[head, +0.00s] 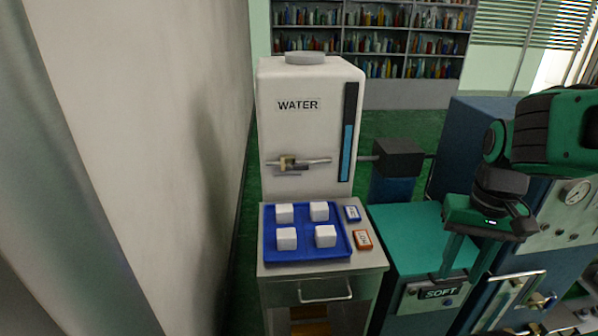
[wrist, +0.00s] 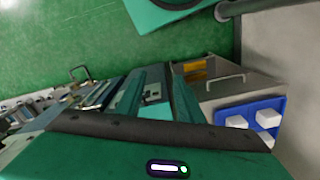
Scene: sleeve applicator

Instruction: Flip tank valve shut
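The white water tank (head: 300,130), labelled WATER, stands at centre-left in the head view, with a blue level strip on its right side. Its valve (head: 288,163) is a brass body low on the tank's front, with a thin metal lever lying roughly horizontal and reaching right. My gripper (head: 459,279) is well to the right of the valve and lower, pointing down in front of the green-topped SOFT unit. Its two green fingers are apart with nothing seen between them; they also show in the wrist view (wrist: 153,82). The valve is not visible in the wrist view.
A dark box (head: 398,158) is right of the tank. A wall (head: 150,130) closes the left.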

